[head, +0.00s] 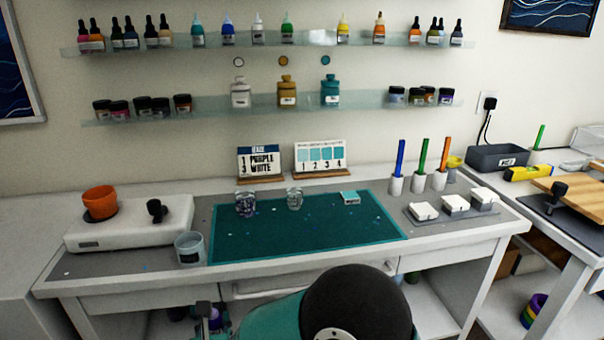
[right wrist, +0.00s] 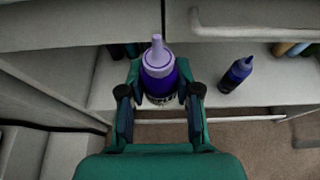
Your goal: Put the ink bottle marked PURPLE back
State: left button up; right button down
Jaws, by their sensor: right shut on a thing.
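The purple ink bottle (right wrist: 158,72), with a pale lavender nozzle cap, is upright between the fingers of my right gripper (right wrist: 159,98) in the right wrist view. The fingers are shut on its body; its label is mostly hidden. In the head view my right gripper (head: 209,318) shows small at the bottom edge, in front of the table, with a bit of purple at it. The upper wall shelf (head: 320,38) holds a row of nozzle bottles, with a bottle-free stretch between the green one (head: 287,28) and the yellow one (head: 343,29). My left gripper is out of view.
The lower wall shelf (head: 210,108) holds jars and larger bottles. Another dark bottle (right wrist: 237,74) stands on the surface under the table.

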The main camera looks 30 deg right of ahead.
jog(key=shift+w+d, duration=0.1)
jog(key=shift+w, duration=0.2)
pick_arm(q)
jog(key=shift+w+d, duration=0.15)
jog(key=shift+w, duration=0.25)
pick_arm(e)
jog(key=shift+r, duration=0.1)
